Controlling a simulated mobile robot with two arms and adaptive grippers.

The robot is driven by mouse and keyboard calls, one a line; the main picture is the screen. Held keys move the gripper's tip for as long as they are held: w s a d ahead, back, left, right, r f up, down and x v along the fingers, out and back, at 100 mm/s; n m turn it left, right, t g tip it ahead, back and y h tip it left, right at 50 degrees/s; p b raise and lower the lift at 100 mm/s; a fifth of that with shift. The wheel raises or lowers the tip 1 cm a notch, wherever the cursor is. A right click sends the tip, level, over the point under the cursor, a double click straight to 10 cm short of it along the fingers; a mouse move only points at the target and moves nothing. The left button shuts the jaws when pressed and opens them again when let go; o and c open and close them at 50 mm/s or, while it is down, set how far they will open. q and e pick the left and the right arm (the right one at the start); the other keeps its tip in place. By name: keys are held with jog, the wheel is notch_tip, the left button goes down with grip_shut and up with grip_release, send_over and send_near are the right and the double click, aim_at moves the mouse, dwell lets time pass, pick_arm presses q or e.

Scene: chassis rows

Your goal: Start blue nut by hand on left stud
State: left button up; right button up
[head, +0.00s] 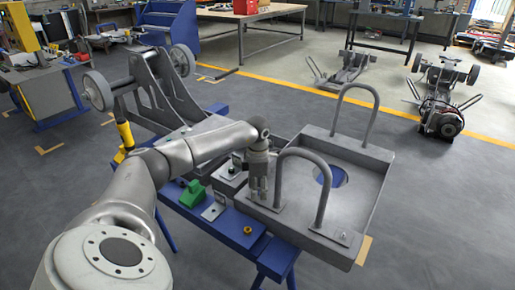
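My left gripper (258,196) points down over the near left corner of a grey metal tray-like chassis part (345,258), close to the foot of its near hoop handle (327,178). Its fingers look close together, but they are too small to tell whether they hold anything. I cannot make out a blue nut or the left stud; the gripper may hide them. My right gripper is out of view.
A blue bench (222,227) bears a green block (192,195), a small metal bracket (214,209) and a small orange-yellow piece (247,230). A wheeled grey frame (160,100) stands behind left. Open floor (440,215) lies to the right.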

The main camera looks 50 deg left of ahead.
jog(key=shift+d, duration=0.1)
pick_arm(q)
notch_tip(320, 180, up, 8)
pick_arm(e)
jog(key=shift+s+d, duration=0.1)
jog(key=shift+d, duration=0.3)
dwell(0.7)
